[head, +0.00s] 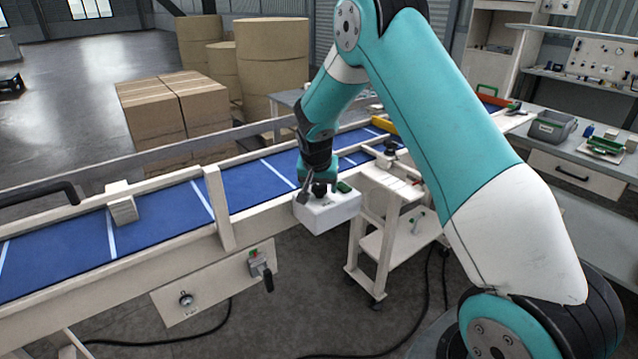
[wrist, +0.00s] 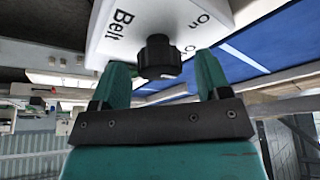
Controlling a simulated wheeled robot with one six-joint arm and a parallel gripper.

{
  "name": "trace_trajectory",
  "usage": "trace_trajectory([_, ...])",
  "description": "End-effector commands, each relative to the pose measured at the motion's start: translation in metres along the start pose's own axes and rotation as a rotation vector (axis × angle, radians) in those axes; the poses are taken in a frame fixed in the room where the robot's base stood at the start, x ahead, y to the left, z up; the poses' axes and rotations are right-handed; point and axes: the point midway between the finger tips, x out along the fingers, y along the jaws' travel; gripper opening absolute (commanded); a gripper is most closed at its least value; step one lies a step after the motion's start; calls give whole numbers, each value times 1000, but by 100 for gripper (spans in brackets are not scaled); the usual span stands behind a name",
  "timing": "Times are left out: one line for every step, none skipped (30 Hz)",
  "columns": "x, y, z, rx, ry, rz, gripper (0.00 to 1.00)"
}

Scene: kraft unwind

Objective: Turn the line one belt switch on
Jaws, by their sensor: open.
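The belt switch is a white box (head: 327,212) on the near rail of the conveyor, in the middle of the head view. In the wrist view the box (wrist: 120,30) shows the printed words "Belt" and "On", with another label partly hidden by the knob. Its black knob (wrist: 160,57) sticks out between my fingertips. My gripper (head: 322,186) is at the box from above. In the wrist view my gripper (wrist: 163,76) is open, with one teal finger on each side of the knob; I cannot tell whether either touches it. The knob's setting is unclear.
The blue conveyor belt (head: 160,218) runs behind the box. A lower panel (head: 215,285) with a lever and a round knob hangs below the rail. A small cart (head: 385,240) stands close on the right. Cardboard boxes (head: 175,110) and paper rolls (head: 270,60) stand behind.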

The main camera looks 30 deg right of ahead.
Motion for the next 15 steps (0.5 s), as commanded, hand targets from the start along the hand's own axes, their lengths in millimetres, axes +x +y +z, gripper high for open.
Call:
trace_trajectory([0,0,0,0,0,0,70])
trace_trajectory([0,0,0,0,0,0,70])
trace_trajectory([0,0,0,0,0,0,61])
trace_trajectory([0,0,0,0,0,0,54])
trace_trajectory([0,0,0,0,0,0,47])
trace_trajectory([0,0,0,0,0,0,38])
trace_trajectory([0,0,0,0,0,0,31])
trace_trajectory([0,0,0,0,0,0,24])
trace_trajectory([0,0,0,0,0,0,21])
trace_trajectory([0,0,0,0,0,0,21])
trace_trajectory([0,0,0,-1,0,0,21])
trace_trajectory([0,0,0,-1,0,0,21])
trace_trajectory([0,0,0,-3,0,-1,21])
trace_trajectory([0,0,0,-5,0,-2,21])
trace_trajectory([0,0,0,-9,0,-4,21])
